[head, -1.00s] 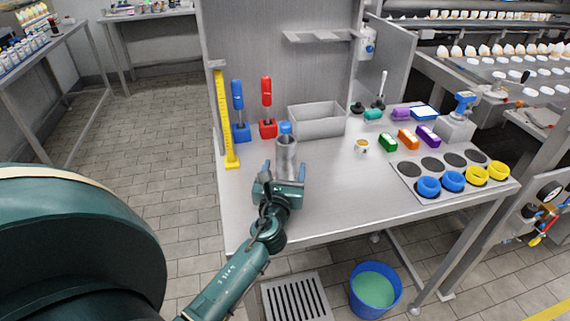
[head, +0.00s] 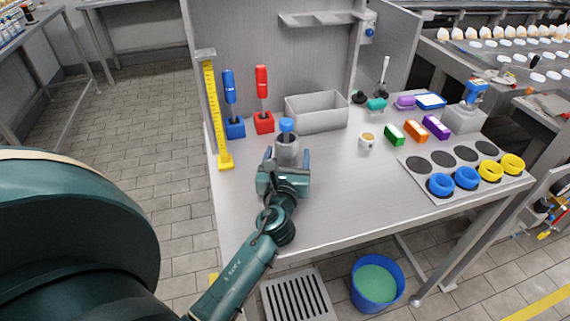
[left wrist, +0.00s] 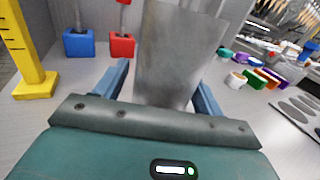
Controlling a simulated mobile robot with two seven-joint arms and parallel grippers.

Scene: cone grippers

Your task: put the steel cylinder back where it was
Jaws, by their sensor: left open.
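The steel cylinder (head: 287,152) stands upright on the table, with a blue-topped object (head: 287,126) showing at its top. It also fills the middle of the left wrist view (left wrist: 178,60). My left gripper (head: 287,163) is open, with one blue finger on either side of the cylinder. In the left wrist view the fingers (left wrist: 162,88) show gaps beside the cylinder's lower part. The cylinder's base is partly hidden behind the gripper body. My right gripper is not in view.
A yellow ruler stand (head: 225,160), blue (head: 235,128) and red (head: 264,123) blocks with upright handles, and a grey bin (head: 318,118) stand behind. A small cup (head: 367,141) and coloured blocks lie right. A plate with dark circles (head: 432,194) holds blue and yellow rings. The front middle is clear.

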